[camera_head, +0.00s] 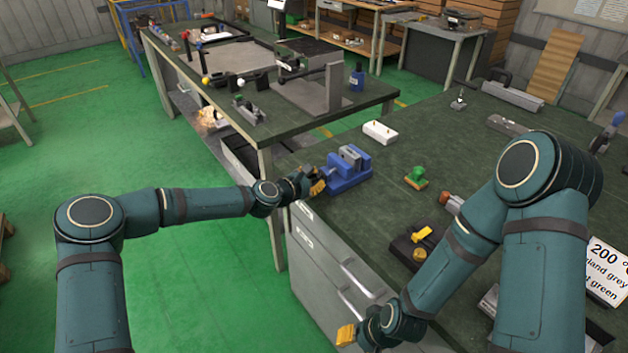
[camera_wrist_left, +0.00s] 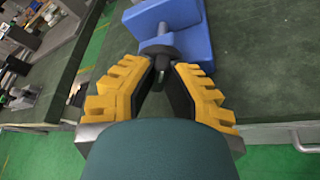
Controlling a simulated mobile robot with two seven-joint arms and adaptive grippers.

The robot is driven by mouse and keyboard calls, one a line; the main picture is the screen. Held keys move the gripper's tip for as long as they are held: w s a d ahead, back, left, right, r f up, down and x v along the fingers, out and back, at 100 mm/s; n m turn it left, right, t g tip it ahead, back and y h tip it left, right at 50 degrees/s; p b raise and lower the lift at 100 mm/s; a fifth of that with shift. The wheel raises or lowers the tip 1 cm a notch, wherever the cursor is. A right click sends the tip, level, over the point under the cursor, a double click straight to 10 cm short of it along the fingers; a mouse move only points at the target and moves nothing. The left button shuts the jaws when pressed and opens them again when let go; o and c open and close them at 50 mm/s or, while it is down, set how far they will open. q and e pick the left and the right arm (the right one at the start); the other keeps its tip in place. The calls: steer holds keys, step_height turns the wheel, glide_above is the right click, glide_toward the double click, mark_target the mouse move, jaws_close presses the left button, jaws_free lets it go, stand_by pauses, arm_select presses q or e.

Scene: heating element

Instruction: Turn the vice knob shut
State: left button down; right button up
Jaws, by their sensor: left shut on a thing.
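The blue vice (camera_head: 349,170) sits at the left corner of the green-topped bench. My left gripper (camera_head: 317,186) is at its near left end. In the left wrist view, the vice (camera_wrist_left: 180,22) is ahead of my left gripper (camera_wrist_left: 162,68). The dark vice knob (camera_wrist_left: 157,50) is at the tips of its yellow-padded fingers, which are shut on it. The knob's far side and the grip on it are partly hidden by the fingers. My right gripper (camera_head: 346,335) is low in front of the bench drawers, away from the vice; its opening cannot be made out.
On the bench top (camera_head: 440,130) stand a white block (camera_head: 380,132), a green item (camera_head: 416,177) and a dark device with a yellow knob (camera_head: 421,236). Another workbench (camera_head: 225,60) with tools stands behind to the left. Green floor is open at left.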

arm_select(q)
steer(key=c, duration=1)
jaws_free()
steer(key=shift+d, duration=0.1)
steer(key=v, duration=1.2)
